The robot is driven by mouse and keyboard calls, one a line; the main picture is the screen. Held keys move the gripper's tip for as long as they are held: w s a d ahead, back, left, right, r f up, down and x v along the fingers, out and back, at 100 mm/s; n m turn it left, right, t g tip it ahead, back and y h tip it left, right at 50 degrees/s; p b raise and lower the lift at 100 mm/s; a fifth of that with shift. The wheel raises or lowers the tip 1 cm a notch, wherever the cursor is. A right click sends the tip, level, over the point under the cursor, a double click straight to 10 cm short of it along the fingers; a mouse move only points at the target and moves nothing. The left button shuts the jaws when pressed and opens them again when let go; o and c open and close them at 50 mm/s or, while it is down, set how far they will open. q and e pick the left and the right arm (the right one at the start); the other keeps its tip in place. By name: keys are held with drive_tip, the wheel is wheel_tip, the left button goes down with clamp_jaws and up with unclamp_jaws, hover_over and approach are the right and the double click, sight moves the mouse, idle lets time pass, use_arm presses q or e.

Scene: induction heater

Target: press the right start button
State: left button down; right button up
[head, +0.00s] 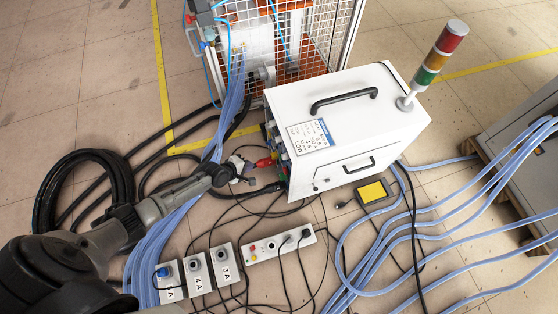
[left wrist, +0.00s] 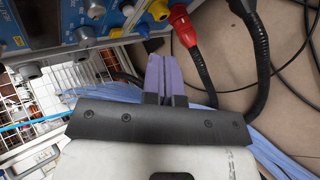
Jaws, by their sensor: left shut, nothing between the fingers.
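My left gripper (head: 247,180) is beside the panel end of the white heater cabinet (head: 375,115). In the left wrist view its purple fingers (left wrist: 164,80) are shut together with nothing between them. The blue control panel (left wrist: 40,25) fills the upper left of that view, with knobs, light sockets, and a yellow and a red plug. I cannot tell which part of it is the right start button. In the head view the panel is seen edge-on and its face is mostly hidden. My right gripper is not in view.
Thick cables with a red connector (left wrist: 182,25) hang close to the fingers. Small floor boxes (head: 197,273) and a longer box with buttons (head: 277,245) stand below. A wire cage (head: 290,45) is behind. Pale blue hoses (head: 160,240) and black cables cover much of the floor.

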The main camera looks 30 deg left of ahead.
sight(280, 157)
use_arm(q)
drive_tip(key=shift+w+a+f, duration=0.1)
drive_tip(key=shift+a, duration=0.15)
drive_tip(key=shift+d, duration=0.1)
drive_tip(key=w+d, duration=0.5)
drive_tip(key=w, duration=0.2)
drive_tip(key=shift+d+b, duration=0.15)
drive_tip(key=shift+b, duration=0.2)
drive_tip(key=shift+d, duration=0.1)
idle(2.2)
drive_tip(key=shift+w+d, duration=0.2)
drive_tip(key=shift+w, duration=0.1)
drive_tip(key=shift+w+d, duration=0.25)
drive_tip(key=shift+w, duration=0.05)
idle(0.9)
drive_tip(key=shift+s+a, duration=0.15)
drive_tip(key=shift+a, duration=0.05)
drive_tip(key=shift+s+a, duration=0.35)
drive_tip(key=shift+s, duration=0.15)
